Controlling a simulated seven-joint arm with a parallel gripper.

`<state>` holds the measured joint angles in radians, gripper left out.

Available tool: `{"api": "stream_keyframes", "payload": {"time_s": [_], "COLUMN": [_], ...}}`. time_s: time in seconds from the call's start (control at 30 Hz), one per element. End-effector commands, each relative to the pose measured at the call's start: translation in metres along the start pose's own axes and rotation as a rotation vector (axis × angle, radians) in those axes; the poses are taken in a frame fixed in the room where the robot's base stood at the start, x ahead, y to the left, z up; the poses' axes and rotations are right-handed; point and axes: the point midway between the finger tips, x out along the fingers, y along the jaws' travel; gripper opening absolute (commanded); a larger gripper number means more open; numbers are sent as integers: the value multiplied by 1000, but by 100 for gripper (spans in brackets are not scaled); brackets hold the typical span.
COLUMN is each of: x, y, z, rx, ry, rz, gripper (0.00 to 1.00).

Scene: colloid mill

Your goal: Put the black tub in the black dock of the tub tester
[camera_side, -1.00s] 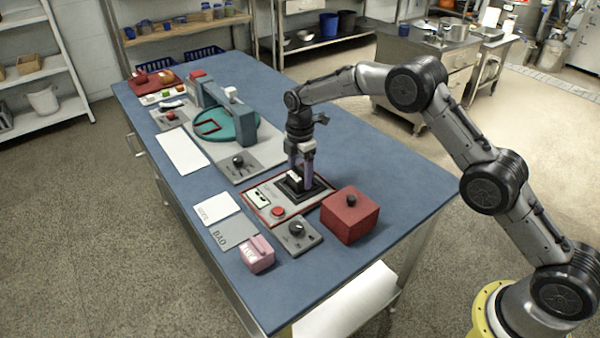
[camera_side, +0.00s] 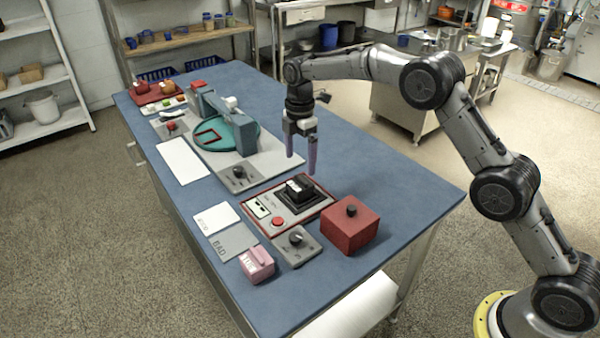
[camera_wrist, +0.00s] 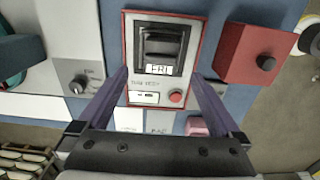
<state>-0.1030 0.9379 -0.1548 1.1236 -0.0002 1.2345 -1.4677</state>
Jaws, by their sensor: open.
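The black tub (camera_side: 299,187), with a white label, sits in the black dock (camera_side: 312,203) of the tub tester (camera_side: 276,216), a grey panel with a red border and a red button. In the wrist view the tub (camera_wrist: 162,46) shows inside the dock, and its label reads "FRI". I cannot tell whether it is fully seated. My gripper (camera_side: 301,168) is open and empty above the tester, clear of the tub. In the wrist view its two purple fingers (camera_wrist: 158,90) stand wide apart, with the tester between them.
A red box with a black knob (camera_side: 350,224) stands right of the tester. A grey knob panel (camera_side: 297,245) and a pink block (camera_side: 257,264) are in front. A teal round machine (camera_side: 228,135) stands behind to the left. The blue table's right rear is clear.

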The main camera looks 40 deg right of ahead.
Motion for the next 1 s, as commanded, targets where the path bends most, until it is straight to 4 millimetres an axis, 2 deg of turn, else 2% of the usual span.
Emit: {"api": "stream_keyframes", "payload": {"time_s": [0.1, 0.2, 0.57, 0.67, 0.77, 0.9, 1.0], "x": [-19, -28, -39, -58, -88, -133, -159], "y": [0, 0, -2, -12, -33, -76, -112], "z": [0, 0, 1, 4, 10, 20, 27], "rx": [0, 0, 12, 66, 169, 357, 490], "ry": [0, 0, 0, 3, 10, 30, 50], "rz": [2, 1, 4, 26, 59, 113, 152], "gripper": [100, 100, 100, 100, 100, 100, 100]}}
